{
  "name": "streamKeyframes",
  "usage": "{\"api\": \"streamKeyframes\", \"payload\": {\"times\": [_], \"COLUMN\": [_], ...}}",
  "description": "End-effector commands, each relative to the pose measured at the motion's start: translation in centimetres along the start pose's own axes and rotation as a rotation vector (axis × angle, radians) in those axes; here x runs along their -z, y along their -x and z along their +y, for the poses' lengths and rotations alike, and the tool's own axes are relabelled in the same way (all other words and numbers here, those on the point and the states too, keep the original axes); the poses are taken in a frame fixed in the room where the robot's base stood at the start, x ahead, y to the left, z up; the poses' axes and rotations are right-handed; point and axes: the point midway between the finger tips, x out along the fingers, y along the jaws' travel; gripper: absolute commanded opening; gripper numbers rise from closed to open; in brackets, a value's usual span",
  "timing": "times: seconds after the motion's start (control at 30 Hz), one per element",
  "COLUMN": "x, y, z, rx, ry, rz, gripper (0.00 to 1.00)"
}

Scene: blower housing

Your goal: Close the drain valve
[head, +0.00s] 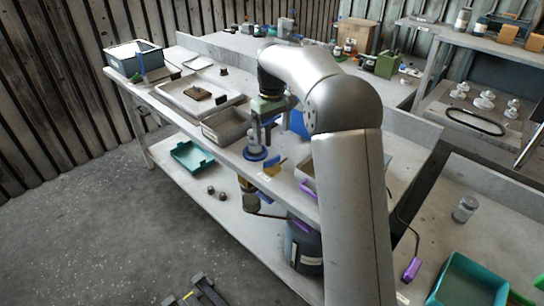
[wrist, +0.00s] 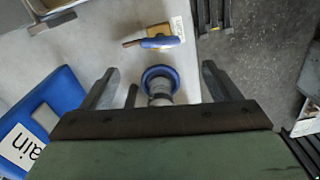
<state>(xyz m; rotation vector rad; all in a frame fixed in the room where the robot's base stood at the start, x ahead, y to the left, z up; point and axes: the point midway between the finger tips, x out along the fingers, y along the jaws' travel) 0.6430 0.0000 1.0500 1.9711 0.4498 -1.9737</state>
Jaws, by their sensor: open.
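A small valve with a blue lever (wrist: 160,42) and a brass-yellow body (wrist: 158,30) is on the bench near its front edge. A white label, too small to read, sits beside it. The lever also shows in the head view (head: 276,164). I cannot tell for sure that this is the drain valve. A grey upright fitting with a blue round collar (wrist: 160,76) stands close to it; the collar also shows in the head view (head: 255,153). My gripper (wrist: 160,72) is open, its fingers either side of the fitting in the picture. Contact cannot be told.
A blue piece (wrist: 45,118) with a partly visible sign ending in "ain" lies left in the wrist view. A grey tray (head: 226,124) stands left of the gripper on the bench. A teal bin (head: 192,156) is on the lower shelf. Open floor lies front left.

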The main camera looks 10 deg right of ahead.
Motion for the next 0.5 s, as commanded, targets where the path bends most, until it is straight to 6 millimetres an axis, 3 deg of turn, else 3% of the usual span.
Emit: {"api": "streamKeyframes", "payload": {"times": [0.3,0.5], "x": [0.0,0.0], "y": [-6.8,-9.5], "z": [-0.1,0.0], "rx": [0.002,0.001], "ry": [-0.001,-0.001], "rz": [-0.002,0.000], "gripper": [0.84,0.84]}}
